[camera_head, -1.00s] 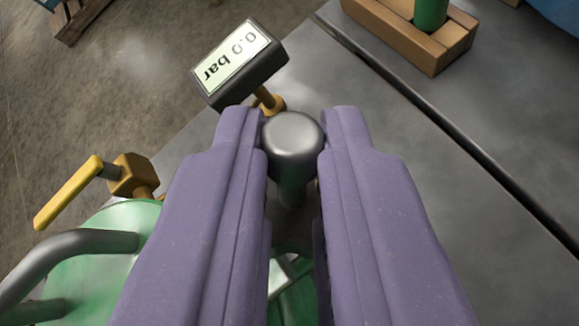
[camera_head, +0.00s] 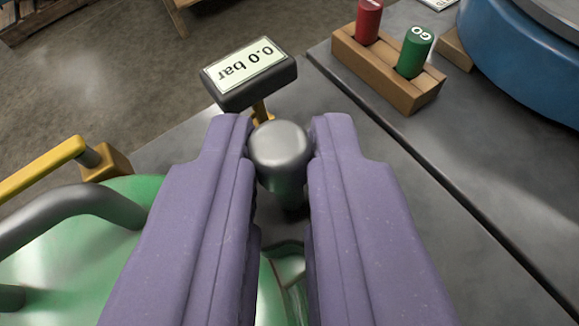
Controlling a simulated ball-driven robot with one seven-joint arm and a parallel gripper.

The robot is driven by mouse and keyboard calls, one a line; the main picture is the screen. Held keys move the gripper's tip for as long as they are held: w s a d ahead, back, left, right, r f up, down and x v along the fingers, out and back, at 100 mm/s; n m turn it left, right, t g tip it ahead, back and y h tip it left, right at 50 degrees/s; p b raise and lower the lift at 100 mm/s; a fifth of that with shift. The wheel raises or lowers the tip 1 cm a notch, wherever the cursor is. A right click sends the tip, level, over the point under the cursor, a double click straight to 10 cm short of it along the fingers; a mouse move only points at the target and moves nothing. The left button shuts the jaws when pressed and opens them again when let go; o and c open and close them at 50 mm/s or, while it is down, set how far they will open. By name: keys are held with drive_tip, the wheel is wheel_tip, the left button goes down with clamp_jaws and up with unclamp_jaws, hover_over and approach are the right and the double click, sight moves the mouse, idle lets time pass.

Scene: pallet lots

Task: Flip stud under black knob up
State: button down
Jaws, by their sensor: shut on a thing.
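A grey metal stud (camera_head: 281,158) with a rounded top stands between the two purple fingers of my gripper (camera_head: 281,132). The gripper is shut on it, one finger on each side. The stud's lower end is partly hidden by the fingers. I see no black knob in this view. A dark display box (camera_head: 249,75) reading 0.0 bar sits on a brass stem just beyond the stud, at the upper middle.
A green rounded body (camera_head: 110,240) with a thick grey bent handle (camera_head: 75,205) and a yellow lever (camera_head: 42,168) is at left. A wooden holder (camera_head: 388,85) with red and green pegs stands upper right, near a blue drum (camera_head: 525,55). The grey tabletop at right is clear.

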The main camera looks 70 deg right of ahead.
drive_tip(key=shift+a+f, duration=0.1)
drive_tip(key=shift+a, duration=0.1)
drive_tip(key=c, duration=1.2)
unclamp_jaws()
drive_tip(key=shift+w+f, duration=0.1)
drive_tip(key=shift+w, duration=0.05)
drive_tip(key=shift+a+r, duration=0.3)
drive_tip(key=shift+a, duration=0.05)
drive_tip(key=p+v, duration=0.2)
drive_tip(key=v, duration=0.5)
drive_tip(key=shift+f+p, duration=0.15)
drive_tip(key=shift+p, duration=0.2)
